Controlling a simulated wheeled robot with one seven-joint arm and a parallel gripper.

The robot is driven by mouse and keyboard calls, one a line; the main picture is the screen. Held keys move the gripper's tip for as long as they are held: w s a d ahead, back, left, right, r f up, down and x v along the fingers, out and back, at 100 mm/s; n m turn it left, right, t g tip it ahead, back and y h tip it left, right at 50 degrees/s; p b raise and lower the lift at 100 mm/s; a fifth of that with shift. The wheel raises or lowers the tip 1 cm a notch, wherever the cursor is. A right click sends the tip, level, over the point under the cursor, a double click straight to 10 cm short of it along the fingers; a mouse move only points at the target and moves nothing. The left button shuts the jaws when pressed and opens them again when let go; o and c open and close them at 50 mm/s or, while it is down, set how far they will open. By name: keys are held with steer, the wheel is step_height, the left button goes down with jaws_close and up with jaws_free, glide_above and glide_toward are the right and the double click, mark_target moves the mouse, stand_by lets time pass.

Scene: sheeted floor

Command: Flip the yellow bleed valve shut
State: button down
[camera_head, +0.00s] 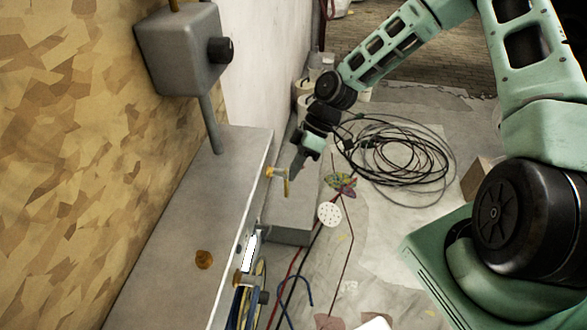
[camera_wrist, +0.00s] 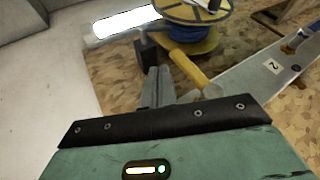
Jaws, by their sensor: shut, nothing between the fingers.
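The yellow bleed valve (camera_head: 277,172) sticks out from the upper part of the grey panel's side in the head view. Its yellow lever (camera_head: 286,187) hangs downward there. In the wrist view the yellow lever (camera_wrist: 190,69) lies slanted just right of the fingers. My gripper (camera_head: 294,169) is close beside the lever, with its fingers together and nothing between them. It also shows in the wrist view (camera_wrist: 159,78). I cannot tell whether the fingers touch the lever.
The grey panel (camera_head: 178,225) runs along the left. A second brass fitting (camera_head: 242,278) with blue beside it sits lower down. A grey box with a black knob (camera_head: 219,50) stands above. Coiled cables (camera_head: 398,160) lie on the floor to the right. A cable spool (camera_wrist: 187,43) is beyond the fingers.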

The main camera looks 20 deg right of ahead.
steer(key=shift+s+a, duration=0.4)
steer(key=shift+s, duration=0.15)
steer(key=shift+s+a+f+g+y, duration=0.15)
steer(key=shift+s+f+g+y, duration=0.15)
steer(key=shift+g+y, duration=0.3)
steer(key=s+a+m+g+y+b, duration=0.3)
steer(key=s+m+g+y+b, duration=0.2)
steer(key=g+y+b, duration=0.4)
steer(key=shift+s+a+r+m+y, duration=0.3)
steer(key=shift+m+y, duration=0.5)
steer(key=shift+y, duration=0.9)
steer(key=shift+w+r, duration=0.1)
steer(key=shift+r, duration=0.1)
steer(key=shift+b, duration=0.3)
